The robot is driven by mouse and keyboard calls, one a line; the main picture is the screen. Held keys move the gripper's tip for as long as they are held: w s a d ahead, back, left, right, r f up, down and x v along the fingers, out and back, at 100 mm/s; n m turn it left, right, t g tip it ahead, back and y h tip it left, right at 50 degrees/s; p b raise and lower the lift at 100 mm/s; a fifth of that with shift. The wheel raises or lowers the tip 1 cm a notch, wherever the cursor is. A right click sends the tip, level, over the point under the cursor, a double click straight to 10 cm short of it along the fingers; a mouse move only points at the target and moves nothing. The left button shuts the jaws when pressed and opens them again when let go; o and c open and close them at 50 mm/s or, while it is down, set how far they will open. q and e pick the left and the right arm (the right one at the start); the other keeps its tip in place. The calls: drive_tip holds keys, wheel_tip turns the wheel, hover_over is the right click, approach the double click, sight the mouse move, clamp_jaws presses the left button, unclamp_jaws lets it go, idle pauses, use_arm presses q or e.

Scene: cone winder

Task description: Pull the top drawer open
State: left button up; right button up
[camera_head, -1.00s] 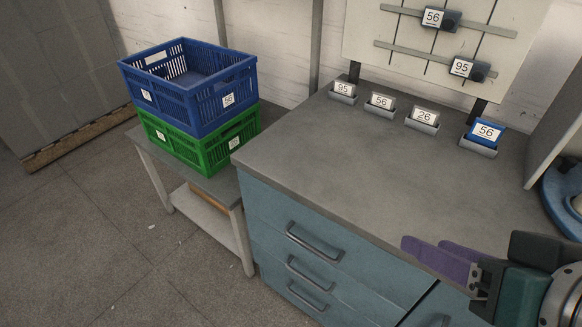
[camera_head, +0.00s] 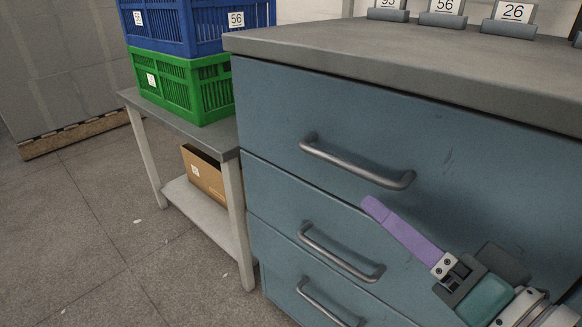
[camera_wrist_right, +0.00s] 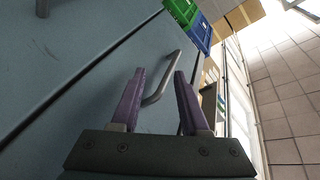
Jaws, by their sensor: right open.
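The top drawer (camera_head: 440,150) of the blue-grey cabinet is shut, its front level with the drawers below. Its grey bar handle (camera_head: 350,165) is fully visible. My right gripper (camera_head: 372,207) is open and empty, its purple fingers pointing left just below the handle's right part. In the head view the fingers overlap and look like one. In the right wrist view the handle (camera_wrist_right: 173,68) appears between the two spread fingers of my right gripper (camera_wrist_right: 160,74); contact cannot be made out. My left gripper is not in view.
Two lower drawers with handles (camera_head: 340,252) (camera_head: 325,303) lie beneath. The grey worktop (camera_head: 400,60) overhangs above, with label holders on it. A low table (camera_head: 225,138) at left bears a green crate (camera_head: 180,90) and a blue crate (camera_head: 185,25).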

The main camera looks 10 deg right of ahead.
sight(343, 163)
use_arm(q)
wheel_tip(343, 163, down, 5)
drive_tip(key=b, duration=0.3)
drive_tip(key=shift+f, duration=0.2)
use_arm(e)
drive_tip(key=w+a+t, duration=0.1)
drive_tip(key=w, duration=0.2)
drive_tip(key=w+a+r+m+y, duration=0.1)
drive_tip(key=w, duration=0.2)
drive_tip(key=w+r+t+y, duration=0.1)
drive_tip(key=w, duration=0.2)
drive_tip(key=shift+a+t, duration=0.3)
drive_tip(key=shift+a, duration=0.1)
drive_tip(key=shift+c, duration=0.4)
clamp_jaws()
